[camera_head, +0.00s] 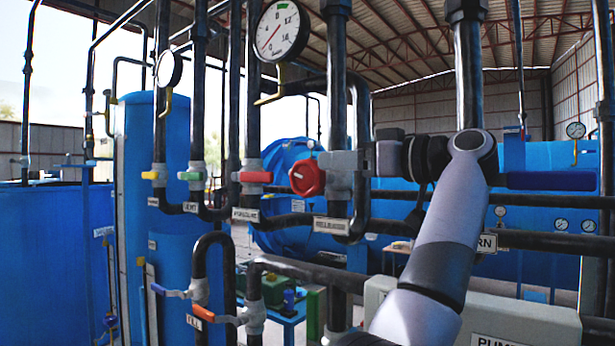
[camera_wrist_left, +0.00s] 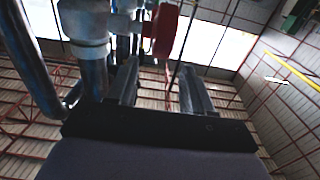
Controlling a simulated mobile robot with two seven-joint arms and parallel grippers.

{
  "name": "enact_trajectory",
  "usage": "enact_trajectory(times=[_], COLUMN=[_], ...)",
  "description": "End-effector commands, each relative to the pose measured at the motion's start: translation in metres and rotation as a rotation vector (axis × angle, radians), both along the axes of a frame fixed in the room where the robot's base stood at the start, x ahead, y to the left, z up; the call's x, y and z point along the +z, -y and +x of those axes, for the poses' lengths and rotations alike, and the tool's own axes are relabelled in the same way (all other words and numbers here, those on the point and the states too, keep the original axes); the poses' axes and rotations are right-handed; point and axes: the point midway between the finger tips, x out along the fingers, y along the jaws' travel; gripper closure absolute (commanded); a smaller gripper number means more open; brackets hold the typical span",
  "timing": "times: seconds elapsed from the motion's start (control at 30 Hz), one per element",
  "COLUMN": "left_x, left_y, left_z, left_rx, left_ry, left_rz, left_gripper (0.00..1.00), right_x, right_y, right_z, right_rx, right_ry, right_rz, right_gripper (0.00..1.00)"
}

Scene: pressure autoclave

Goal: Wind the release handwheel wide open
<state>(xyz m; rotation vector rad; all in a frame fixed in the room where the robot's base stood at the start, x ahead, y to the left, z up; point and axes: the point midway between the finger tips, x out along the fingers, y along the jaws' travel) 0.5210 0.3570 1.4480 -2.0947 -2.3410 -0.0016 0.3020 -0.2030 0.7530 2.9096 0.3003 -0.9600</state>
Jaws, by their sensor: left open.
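The red release handwheel (camera_head: 307,178) sits on a grey valve on a dark vertical pipe, near the middle of the head view. In the left wrist view the red handwheel (camera_wrist_left: 165,30) shows edge-on at the top, just beyond the fingertips. My left gripper (camera_wrist_left: 158,68) is open, its two fingers apart with nothing between them. In the head view my left gripper (camera_head: 377,158) is just right of the wheel and valve, its fingers mostly hidden. I see no clear contact with the wheel. My right gripper is not in view.
Dark pipes stand close around the wheel. Valves with a red lever (camera_head: 254,177), a green lever (camera_head: 191,175) and an orange lever (camera_head: 201,318) are to its left. A pressure gauge (camera_head: 281,31) hangs above. A blue tank (camera_head: 540,220) lies behind.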

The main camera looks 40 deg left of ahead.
Motion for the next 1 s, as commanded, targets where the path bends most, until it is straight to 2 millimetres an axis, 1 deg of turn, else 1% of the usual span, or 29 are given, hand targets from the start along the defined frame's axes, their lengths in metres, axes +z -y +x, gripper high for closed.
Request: enact_trajectory(times=[0.03, 0.1, 0.13, 0.2, 0.3, 0.4, 0.5, 0.63, 0.9, 0.93, 0.97, 1.0], left_x=[-0.013, -0.025, -0.024, -0.021, -0.021, -0.02, -0.021, -0.021, -0.021, -0.021, -0.021, -0.021], left_y=[0.0, 0.0, -0.006, -0.023, -0.042, -0.057, -0.067, -0.074, -0.075, -0.075, -0.075, -0.075], left_z=[0.001, 0.001, -0.001, -0.003, -0.005, -0.007, -0.008, -0.008, -0.008, -0.008, -0.008, -0.008], left_rx=[0.001, 0.0, 0.003, 0.005, 0.004, 0.003, 0.001, 0.001, -0.001, -0.001, -0.001, -0.001], left_ry=[-0.003, -0.002, 0.001, 0.001, 0.0, -0.001, 0.0, -0.001, -0.001, -0.001, -0.001, -0.001], left_rz=[0.0, 0.0, -0.001, -0.001, 0.0, 0.0, 0.0, 0.0, 0.0, 0.0, 0.0, 0.0], left_gripper=[0.49, 0.49, 0.49, 0.49, 0.49, 0.49, 0.49, 0.49, 0.49, 0.55, 0.65, 0.78], right_x=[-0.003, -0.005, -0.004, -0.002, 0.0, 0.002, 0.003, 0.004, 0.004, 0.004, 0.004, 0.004], right_y=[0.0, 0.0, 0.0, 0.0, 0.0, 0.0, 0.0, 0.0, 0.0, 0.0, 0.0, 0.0], right_z=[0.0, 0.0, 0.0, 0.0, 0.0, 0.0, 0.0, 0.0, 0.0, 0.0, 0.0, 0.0], right_rx=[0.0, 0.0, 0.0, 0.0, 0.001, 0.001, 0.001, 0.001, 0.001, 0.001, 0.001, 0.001], right_ry=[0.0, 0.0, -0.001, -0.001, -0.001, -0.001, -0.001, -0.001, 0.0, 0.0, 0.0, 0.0], right_rz=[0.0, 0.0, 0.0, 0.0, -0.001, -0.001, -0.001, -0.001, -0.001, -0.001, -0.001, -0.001], right_gripper=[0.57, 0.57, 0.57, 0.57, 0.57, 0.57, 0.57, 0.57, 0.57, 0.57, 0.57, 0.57])
